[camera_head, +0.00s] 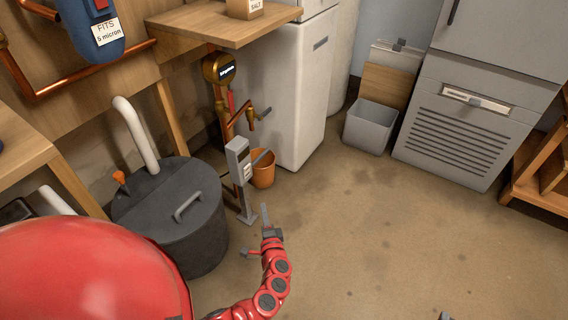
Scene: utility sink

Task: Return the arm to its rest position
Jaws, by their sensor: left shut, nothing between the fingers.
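My left arm, red with dark grey joint caps, comes in at the bottom and rises to the left gripper (265,212). Its grey fingers are shut, point up in the picture and hold nothing. The gripper appears in front of the open floor, just right of the foot of a grey post-like device (240,172). I cannot tell how high above the floor it is.
A dark lidded tank (165,215) with a white pipe stands left of the gripper. Behind are an orange bucket (263,170), a white cabinet (290,100) and a grey bin (369,128). A grey vented unit (465,125) stands at the right. The floor (400,240) at centre right is clear.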

